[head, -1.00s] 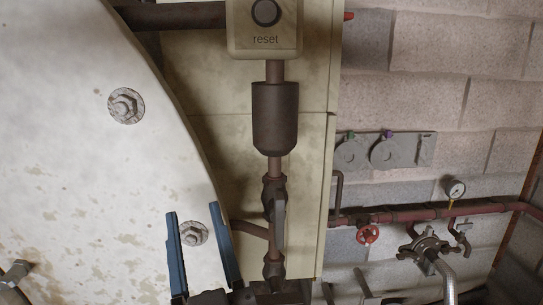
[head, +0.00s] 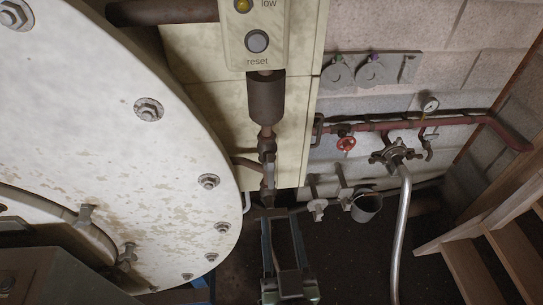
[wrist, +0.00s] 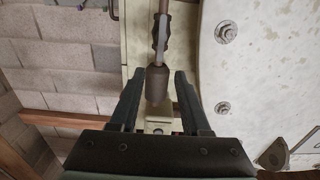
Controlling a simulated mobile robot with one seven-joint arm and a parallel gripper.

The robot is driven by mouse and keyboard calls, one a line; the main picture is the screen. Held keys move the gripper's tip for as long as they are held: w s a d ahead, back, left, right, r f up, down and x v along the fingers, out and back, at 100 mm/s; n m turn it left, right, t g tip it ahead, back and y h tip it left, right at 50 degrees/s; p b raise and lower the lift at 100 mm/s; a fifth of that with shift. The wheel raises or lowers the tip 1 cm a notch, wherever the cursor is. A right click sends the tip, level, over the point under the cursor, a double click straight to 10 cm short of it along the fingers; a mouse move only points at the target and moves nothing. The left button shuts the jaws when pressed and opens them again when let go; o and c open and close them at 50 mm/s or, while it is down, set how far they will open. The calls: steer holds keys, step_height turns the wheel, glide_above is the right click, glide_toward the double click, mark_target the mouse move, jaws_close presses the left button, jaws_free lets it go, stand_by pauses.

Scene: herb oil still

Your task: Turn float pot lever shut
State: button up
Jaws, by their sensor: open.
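The float pot (head: 266,100) is a dark brown cylinder on a vertical pipe below the reset box. Under it is a brown valve with a grey lever (head: 269,172) that appears to lie along the pipe; its exact angle is hard to tell. My gripper (head: 280,216) is open and empty, its two blue-grey fingers pointing up the picture just below the valve. In the wrist view, which is upside down, the pot (wrist: 157,86) shows between the open fingers (wrist: 158,74) and the lever (wrist: 161,42) shows beyond the tips. I see no contact with the lever.
A large white round vessel (head: 120,190) with bolts stands close on the left. The reset box (head: 258,40) is above the pot. Wooden stairs (head: 490,240) stand far right.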

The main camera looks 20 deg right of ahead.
mark_target(271, 171)
steer(key=p+x, duration=0.4)
steer(key=x, duration=0.9)
steer(key=shift+f, duration=0.1)
jaws_close()
